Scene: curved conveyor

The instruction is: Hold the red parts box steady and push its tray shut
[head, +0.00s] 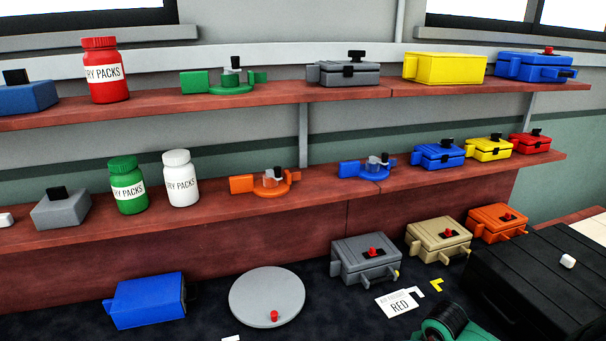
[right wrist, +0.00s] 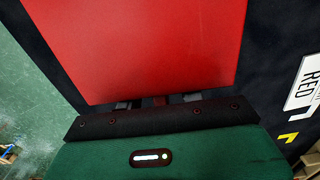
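A large flat red surface (right wrist: 135,45), which looks like the red parts box, fills the upper middle of the right wrist view, close in front of my right gripper (right wrist: 158,101). Only short bits of its two fingers show, apart, at the red near edge. Their tips are hidden, so I cannot tell whether they grip it. No tray can be made out. In the head view this large red thing does not show. A white card marked RED lies on the dark table (head: 220,322) in the head view (head: 400,302) and right of the red surface in the wrist view (right wrist: 304,83). My left gripper is out of view.
A grey box (head: 366,260), a tan box (head: 438,240) and an orange box (head: 497,222) stand on the table. A grey disc (head: 267,297) and blue box (head: 148,301) lie left. A black case (head: 535,285) is at right. Two shelves hold jars and boxes, including a small red box (head: 530,143).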

